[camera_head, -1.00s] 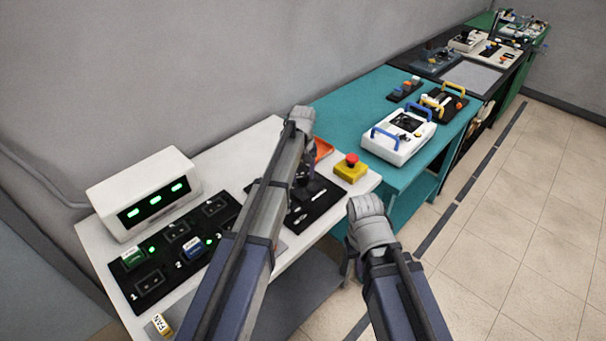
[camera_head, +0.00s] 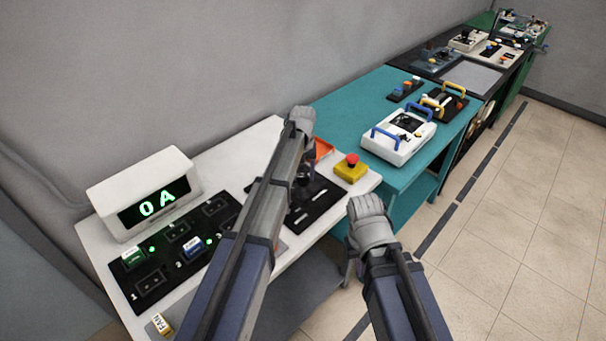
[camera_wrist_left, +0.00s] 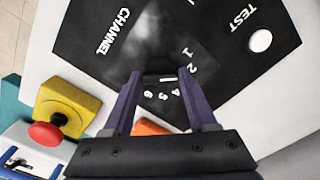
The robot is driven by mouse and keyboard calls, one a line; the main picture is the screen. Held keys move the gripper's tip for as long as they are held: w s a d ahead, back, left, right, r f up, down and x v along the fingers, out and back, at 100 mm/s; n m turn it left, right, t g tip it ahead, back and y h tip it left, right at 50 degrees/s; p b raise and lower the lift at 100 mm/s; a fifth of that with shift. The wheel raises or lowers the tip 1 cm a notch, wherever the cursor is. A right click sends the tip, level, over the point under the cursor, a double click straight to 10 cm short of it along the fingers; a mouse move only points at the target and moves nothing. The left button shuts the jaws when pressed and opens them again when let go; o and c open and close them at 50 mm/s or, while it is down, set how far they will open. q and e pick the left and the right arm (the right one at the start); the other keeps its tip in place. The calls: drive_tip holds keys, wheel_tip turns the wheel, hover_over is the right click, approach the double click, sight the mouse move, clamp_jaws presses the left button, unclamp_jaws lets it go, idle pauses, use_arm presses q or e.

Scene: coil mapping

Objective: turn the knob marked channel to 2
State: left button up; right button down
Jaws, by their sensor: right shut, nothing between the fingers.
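The CHANNEL knob (camera_wrist_left: 158,69) is a dark shape on the black panel (camera_wrist_left: 90,45), seen end-on and blurred in the left wrist view. Numbers ring its right and lower sides, with 1 and 2 at the right. A short white mark shows just below the knob, near the 2; I cannot tell exactly where the pointer is. My left gripper (camera_wrist_left: 158,73) has its purple fingers apart, on either side of the knob. Contact is not clear. In the head view my left arm hides most of the knob. My right gripper (camera_head: 347,268) is shut and empty by the table's front edge, mostly hidden.
A white box with a green display reading 0A (camera_head: 158,203) stands at the left of the white table. A black switch panel (camera_head: 150,287) lies before it. A yellow block with a red button (camera_head: 351,170) sits at right. A white TEST button (camera_wrist_left: 261,40) is near the knob.

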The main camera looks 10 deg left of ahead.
sight(303, 177)
use_arm(q)
drive_tip(key=o, duration=0.4)
drive_tip(key=shift+r, duration=0.1)
wheel_tip(303, 177, up, 8)
drive_tip(key=p, duration=0.8)
drive_tip(key=shift+f, duration=0.2)
drive_tip(key=s+d+m, duration=0.2)
drive_tip(key=s+d, duration=0.1)
drive_tip(key=s, duration=0.7)
drive_tip(key=s+d+m, duration=0.2)
drive_tip(key=s, duration=0.8)
drive_tip(key=s+d+m+y, duration=0.1)
drive_tip(key=s+d+m, duration=0.1)
drive_tip(key=s, duration=0.9)
drive_tip(key=shift+d, duration=0.85)
